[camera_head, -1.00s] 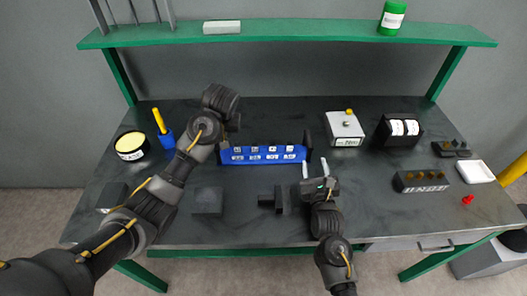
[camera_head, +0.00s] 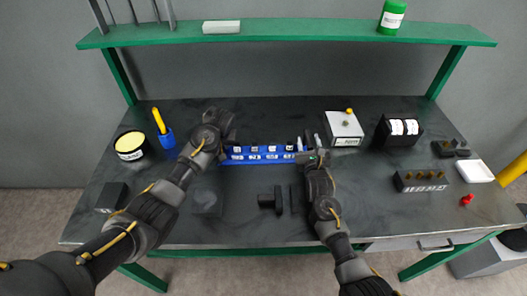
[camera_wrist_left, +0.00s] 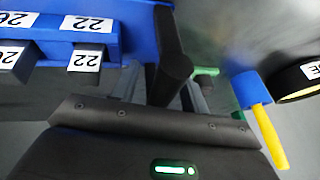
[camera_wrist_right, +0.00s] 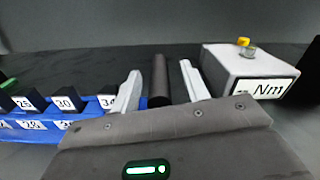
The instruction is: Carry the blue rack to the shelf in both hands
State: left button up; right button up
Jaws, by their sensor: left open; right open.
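The blue rack (camera_head: 262,161) sits on the dark bench with a row of black, white-labelled pieces in it. In the head view my left gripper (camera_head: 226,138) is at its left end, and the left wrist view shows the blue rack (camera_wrist_left: 120,40) with a dark upright handle (camera_wrist_left: 172,65) close to the jaws. My right gripper (camera_head: 308,146) is at its right end. In the right wrist view its two pale fingers stand apart on either side of another dark handle (camera_wrist_right: 159,80), beside the rack (camera_wrist_right: 105,103). Both grippers are open. The green shelf (camera_head: 290,33) runs above the bench.
On the shelf are a white block (camera_head: 222,27) and a green can (camera_head: 392,16), with a wide gap between. Right of the rack stand a white Nm box (camera_head: 344,127) and a black roll holder (camera_head: 398,131).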

pick_arm(q)
grip_shut()
pick_arm(e)
grip_shut()
dwell(1.1)
pick_arm(q)
jog(key=shift+w+r, duration=0.2)
jog(key=shift+r, duration=0.1)
pick_arm(e)
jog(key=shift+w+r, duration=0.15)
jog(key=shift+r, duration=0.2)
